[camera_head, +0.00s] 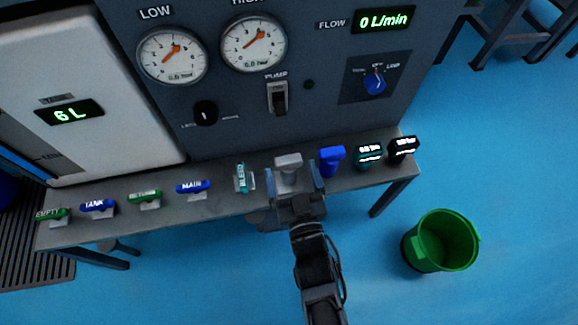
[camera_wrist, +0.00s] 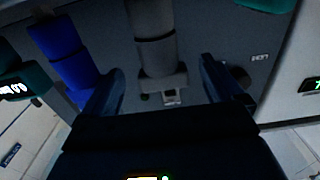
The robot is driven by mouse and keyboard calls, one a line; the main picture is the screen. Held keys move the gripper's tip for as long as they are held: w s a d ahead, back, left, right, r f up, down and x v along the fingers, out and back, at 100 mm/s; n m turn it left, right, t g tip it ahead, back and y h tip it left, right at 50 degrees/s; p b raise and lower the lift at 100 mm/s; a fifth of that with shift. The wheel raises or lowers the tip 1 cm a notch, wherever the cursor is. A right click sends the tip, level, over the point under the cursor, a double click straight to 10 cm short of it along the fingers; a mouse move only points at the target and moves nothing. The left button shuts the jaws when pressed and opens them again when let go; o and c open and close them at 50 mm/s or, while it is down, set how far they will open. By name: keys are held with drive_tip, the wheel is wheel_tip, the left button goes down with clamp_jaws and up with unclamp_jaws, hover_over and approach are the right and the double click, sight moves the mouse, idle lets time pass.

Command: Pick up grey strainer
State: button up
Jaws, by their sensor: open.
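The grey strainer (camera_head: 287,160) stands on the bench between the teal bleed valve and a blue part. In the wrist view, a grey stepped cylinder, the strainer (camera_wrist: 157,55), lies ahead between the fingers. My gripper (camera_head: 290,192) is at the bench's front edge, close in front of the strainer. In the wrist view, my gripper (camera_wrist: 162,92) is open, with one dark finger on each side of the strainer's line. I cannot tell whether either finger touches it. The strainer's lower part is hidden by my gripper in the head view.
A blue part (camera_head: 331,160) stands close right of the strainer, then a teal-and-black block (camera_head: 369,154) and a black block (camera_head: 403,148). The bleed valve (camera_head: 243,178) is close left. A panel with gauges rises behind the bench (camera_head: 217,198). A green bin (camera_head: 441,241) stands on the floor.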

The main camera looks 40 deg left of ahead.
sight(287, 158)
drive_tip(key=b+x, duration=0.1)
drive_tip(key=x, duration=0.3)
drive_tip(key=shift+w+a, duration=0.2)
drive_tip(key=shift+a, duration=0.15)
drive_tip(key=shift+c, duration=0.2)
drive_tip(key=shift+r, duration=0.1)
drive_tip(key=c, duration=1.1)
